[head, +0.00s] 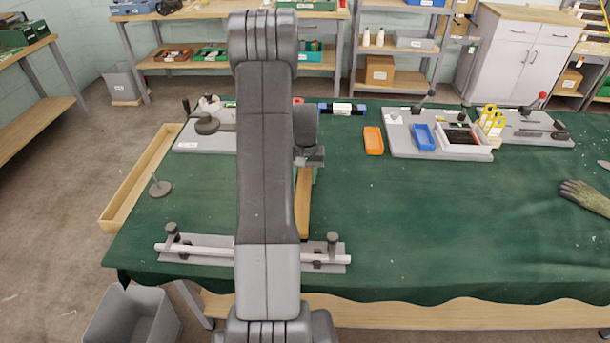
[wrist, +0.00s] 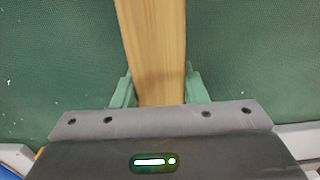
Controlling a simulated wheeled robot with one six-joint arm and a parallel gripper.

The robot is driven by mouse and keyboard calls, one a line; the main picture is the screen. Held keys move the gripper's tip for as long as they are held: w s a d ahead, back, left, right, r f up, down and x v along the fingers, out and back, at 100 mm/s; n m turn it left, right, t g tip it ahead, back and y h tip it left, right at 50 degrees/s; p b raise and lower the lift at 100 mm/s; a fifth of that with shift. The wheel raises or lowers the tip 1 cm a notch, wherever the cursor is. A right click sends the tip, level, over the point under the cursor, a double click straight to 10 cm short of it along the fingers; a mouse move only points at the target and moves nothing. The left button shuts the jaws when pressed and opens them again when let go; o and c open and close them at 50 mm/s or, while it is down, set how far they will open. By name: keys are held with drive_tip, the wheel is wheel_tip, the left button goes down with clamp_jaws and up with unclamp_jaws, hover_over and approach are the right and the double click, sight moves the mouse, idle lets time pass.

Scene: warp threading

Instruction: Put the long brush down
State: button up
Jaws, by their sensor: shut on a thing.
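The long brush shows as a pale wooden bar (head: 303,205), partly hidden behind my arm in the head view. In the wrist view the wooden bar (wrist: 155,45) runs from the top edge down between the two green fingers of my gripper (wrist: 158,88). My gripper is shut on it. In the head view my gripper (head: 312,162) is mostly behind my arm, over the green-covered table (head: 420,230). The brush's bristles cannot be made out. I cannot tell whether the brush touches the cloth.
A grey fixture with a white rod (head: 205,251) lies at the table's front. A long wooden tray (head: 140,185) lies along the left edge.

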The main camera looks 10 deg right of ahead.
sight(305, 171)
drive_tip(key=shift+f, duration=0.2)
drive_tip(key=o, duration=1.1)
drive_tip(key=shift+r, duration=0.1)
drive_tip(key=shift+r+p, duration=0.4)
drive_tip(key=shift+r, duration=0.05)
wheel_tip(305, 171, up, 12)
drive_tip(key=shift+f+b, duration=0.1)
drive_tip(key=shift+b, duration=0.45)
